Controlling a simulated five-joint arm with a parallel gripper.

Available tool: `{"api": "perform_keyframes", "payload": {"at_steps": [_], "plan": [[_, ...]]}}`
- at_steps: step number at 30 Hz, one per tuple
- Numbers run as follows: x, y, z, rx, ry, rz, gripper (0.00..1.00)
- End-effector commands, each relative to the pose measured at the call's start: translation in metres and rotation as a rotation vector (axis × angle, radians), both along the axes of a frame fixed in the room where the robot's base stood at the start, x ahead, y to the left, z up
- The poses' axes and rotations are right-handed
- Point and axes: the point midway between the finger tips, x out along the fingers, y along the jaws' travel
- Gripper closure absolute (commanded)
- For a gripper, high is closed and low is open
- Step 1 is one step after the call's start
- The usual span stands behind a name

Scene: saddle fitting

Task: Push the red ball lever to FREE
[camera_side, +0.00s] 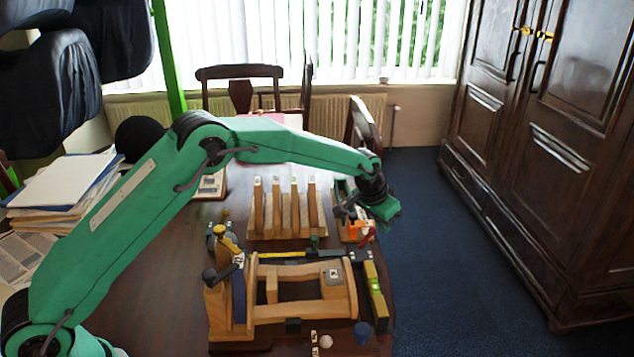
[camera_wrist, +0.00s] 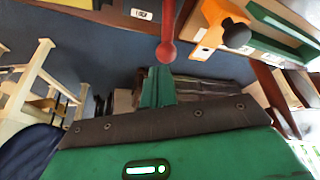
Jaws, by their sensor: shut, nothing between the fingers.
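The red ball lever (camera_wrist: 168,25) shows in the wrist view as a red rod ending in a round ball, at the top centre. In the side view a small red part (camera_side: 367,236) shows just below my gripper (camera_side: 386,214), and it looks like this lever. My gripper's green fingers (camera_wrist: 157,84) are shut and empty in the wrist view. Their tips appear right below the ball in the picture; I cannot tell whether they touch it. A small white label (camera_wrist: 141,14) sits left of the rod; its print is too small to read. The lever's base is cut off.
An orange part with a black knob (camera_wrist: 236,33) stands right of the lever. A wooden rack with upright slats (camera_side: 285,215) and a wooden frame (camera_side: 300,312) stand on the table to the left and front. A green-yellow level (camera_side: 375,290) lies at the table's right edge, beside open floor.

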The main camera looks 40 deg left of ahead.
Motion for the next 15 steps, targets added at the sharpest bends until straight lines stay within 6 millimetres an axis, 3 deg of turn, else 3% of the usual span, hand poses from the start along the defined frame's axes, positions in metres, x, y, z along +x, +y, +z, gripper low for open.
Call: {"api": "perform_keyframes", "payload": {"at_steps": [15], "plan": [[0.0001,0.0,-0.0074,0.0,0.0,0.0,1.0]]}}
